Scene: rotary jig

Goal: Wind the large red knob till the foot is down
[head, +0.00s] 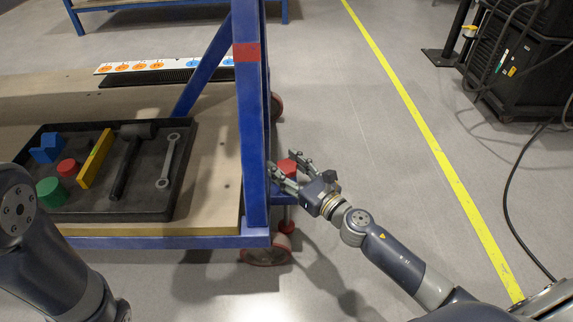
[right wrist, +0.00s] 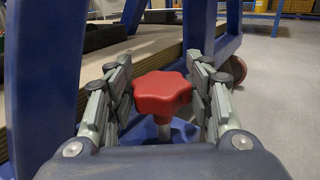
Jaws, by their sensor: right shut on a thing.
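The large red knob (right wrist: 162,93) is star-shaped and sits on top of a metal spindle (right wrist: 163,130) in the right wrist view. It also shows in the head view (head: 288,167) at the blue trolley's front right corner. My right gripper (right wrist: 163,85) is shut on the knob, with one finger on each side. In the head view the right gripper (head: 290,172) reaches the knob from the right. A red foot (head: 286,227) shows below the knob in the head view; its gap to the floor cannot be told. My left gripper is not in view.
The blue trolley frame (head: 252,120) rises close beside the gripper. A red wheel (head: 265,256) stands below the corner. A black tray (head: 110,212) with a hammer, a wrench and coloured blocks lies on the wooden deck.

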